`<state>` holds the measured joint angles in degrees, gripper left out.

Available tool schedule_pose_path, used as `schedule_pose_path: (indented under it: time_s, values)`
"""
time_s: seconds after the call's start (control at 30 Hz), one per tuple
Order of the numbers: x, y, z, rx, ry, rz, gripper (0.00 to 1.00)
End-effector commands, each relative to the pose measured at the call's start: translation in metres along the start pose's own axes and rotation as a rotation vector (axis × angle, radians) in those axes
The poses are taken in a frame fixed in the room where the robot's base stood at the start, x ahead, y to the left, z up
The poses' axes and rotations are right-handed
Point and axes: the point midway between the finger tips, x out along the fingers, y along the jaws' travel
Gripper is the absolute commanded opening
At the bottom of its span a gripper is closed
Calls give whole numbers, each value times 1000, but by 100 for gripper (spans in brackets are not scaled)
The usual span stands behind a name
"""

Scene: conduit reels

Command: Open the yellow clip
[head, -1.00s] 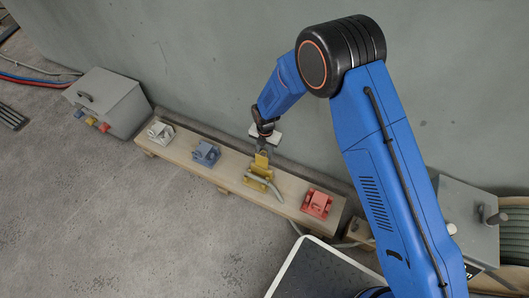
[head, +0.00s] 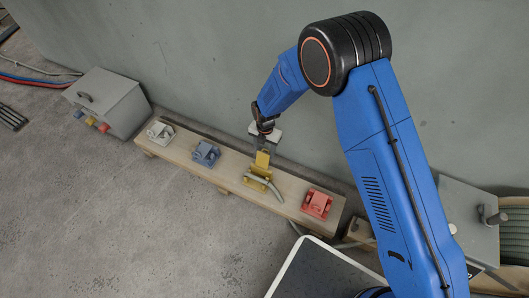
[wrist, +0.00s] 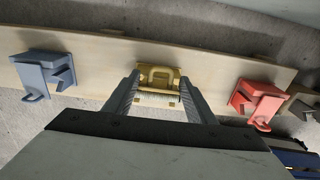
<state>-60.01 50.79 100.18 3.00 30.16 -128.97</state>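The yellow clip (head: 256,175) sits on the wooden plank, between the blue and red clips. Its yellow flap (head: 262,159) stands up from the base. A grey conduit piece (head: 266,186) lies across the clip's front. My gripper (head: 263,147) is just above the flap, pointing down. In the wrist view, the two fingers of my gripper (wrist: 160,77) are apart, one on each side of the yellow clip (wrist: 160,72). I cannot tell whether a fingertip touches the flap.
A blue clip (head: 206,153), a white clip (head: 160,132) and a red clip (head: 316,204) share the plank (head: 231,178). A grey box (head: 110,100) stands left, another grey box (head: 467,215) right. The wall (head: 215,60) is close behind the plank. The floor in front is clear.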

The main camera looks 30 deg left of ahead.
Motion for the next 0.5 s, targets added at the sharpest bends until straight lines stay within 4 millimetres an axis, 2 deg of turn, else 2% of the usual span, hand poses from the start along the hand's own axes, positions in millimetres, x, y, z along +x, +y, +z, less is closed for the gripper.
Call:
schedule_pose_path:
  time_s: [0.5]
  values:
    - [-103,1,0,0,-2,2,50]
